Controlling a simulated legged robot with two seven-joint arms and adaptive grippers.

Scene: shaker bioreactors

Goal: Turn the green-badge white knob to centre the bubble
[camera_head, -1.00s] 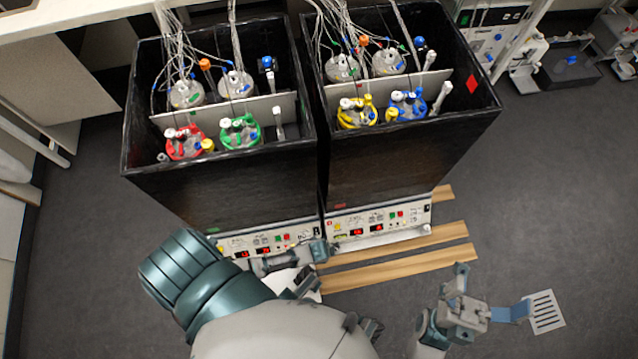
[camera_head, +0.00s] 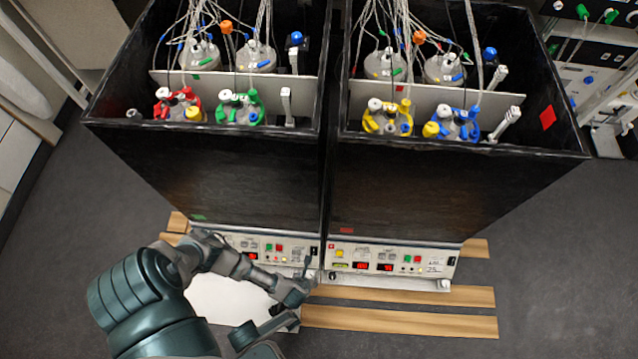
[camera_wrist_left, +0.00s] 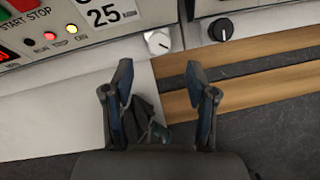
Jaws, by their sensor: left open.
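The white knob (camera_wrist_left: 158,42) shows in the left wrist view, on the pale front edge below a panel marked 25. My left gripper (camera_wrist_left: 159,66) is open and empty, its two fingers apart just short of the knob, which lies ahead of the gap between them. In the head view my left gripper (camera_head: 293,302) is low in front of the left shaker unit (camera_head: 215,170), near the right end of its panel. A small green badge (camera_head: 198,217) marks that unit's lower left front. The knob cannot be made out in the head view. I cannot make out a bubble. My right gripper is out of view.
A black knob (camera_wrist_left: 221,29) sits on the neighbouring panel, right of the white one. The right shaker unit (camera_head: 450,190) has a red badge (camera_head: 346,230). Wooden strips (camera_head: 400,320) lie on the dark floor in front. Bottles and tubing fill both boxes.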

